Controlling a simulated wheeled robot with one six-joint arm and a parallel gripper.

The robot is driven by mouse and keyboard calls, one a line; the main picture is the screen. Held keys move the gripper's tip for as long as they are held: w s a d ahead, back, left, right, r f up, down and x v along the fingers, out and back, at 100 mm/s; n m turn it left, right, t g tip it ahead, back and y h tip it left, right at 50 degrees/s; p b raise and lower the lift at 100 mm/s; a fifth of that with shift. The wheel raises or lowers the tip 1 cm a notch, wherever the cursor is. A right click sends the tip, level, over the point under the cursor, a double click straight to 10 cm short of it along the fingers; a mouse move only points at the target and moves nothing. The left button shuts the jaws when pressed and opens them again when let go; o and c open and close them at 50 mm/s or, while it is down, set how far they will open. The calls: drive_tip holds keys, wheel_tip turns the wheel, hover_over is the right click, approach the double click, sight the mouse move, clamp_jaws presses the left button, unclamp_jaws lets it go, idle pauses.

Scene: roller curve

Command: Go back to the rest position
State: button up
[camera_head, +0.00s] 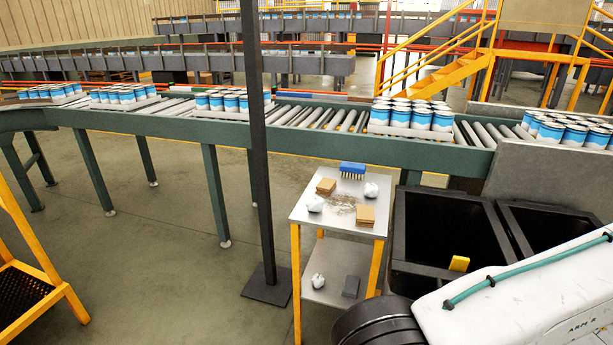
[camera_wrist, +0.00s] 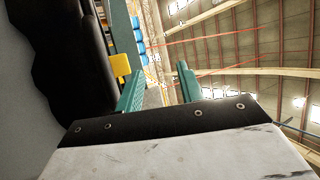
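My gripper (camera_wrist: 160,70) shows in the wrist view with two teal fingers standing well apart. Nothing is held between them, so it is open and empty. In the head view my white arm fills the lower right corner, and the gripper itself is out of sight there. The wrist view is tilted on its side and looks past the fingers to the roof and the conveyor.
A steel table (camera_head: 338,228) with brown blocks, white crumpled lumps and a blue brush (camera_head: 352,169) stands beside black bins (camera_head: 398,225). A yellow piece (camera_head: 459,263) is at the bin. A dark post (camera_head: 256,150) stands left. A roller conveyor (camera_head: 340,147) carries cans behind.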

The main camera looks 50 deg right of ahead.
drive_tip(key=w+r+n+t+y, duration=0.4)
drive_tip(key=w+r+n+y, duration=0.4)
drive_tip(key=w+y, duration=0.55)
drive_tip(key=w+a+r+n+g+y, duration=0.6)
drive_tip(key=w+a+r+g+y, duration=0.35)
drive_tip(key=w+a+y, duration=0.45)
drive_tip(key=w+a+r+n+g+h, duration=0.1)
drive_tip(key=w+a+r+n+g, duration=0.15)
drive_tip(key=a+g, duration=0.45)
drive_tip(key=w+a+r+n+g+h, duration=0.2)
drive_tip(key=a+r+n+g, duration=0.15)
drive_tip(key=a, duration=0.55)
drive_tip(key=s+a+r+n+h, duration=0.4)
drive_tip(key=s+a+r+h, duration=0.1)
drive_tip(key=a+h, duration=0.5)
drive_tip(key=shift+s+a+r, duration=0.2)
drive_tip(key=shift+r, duration=0.4)
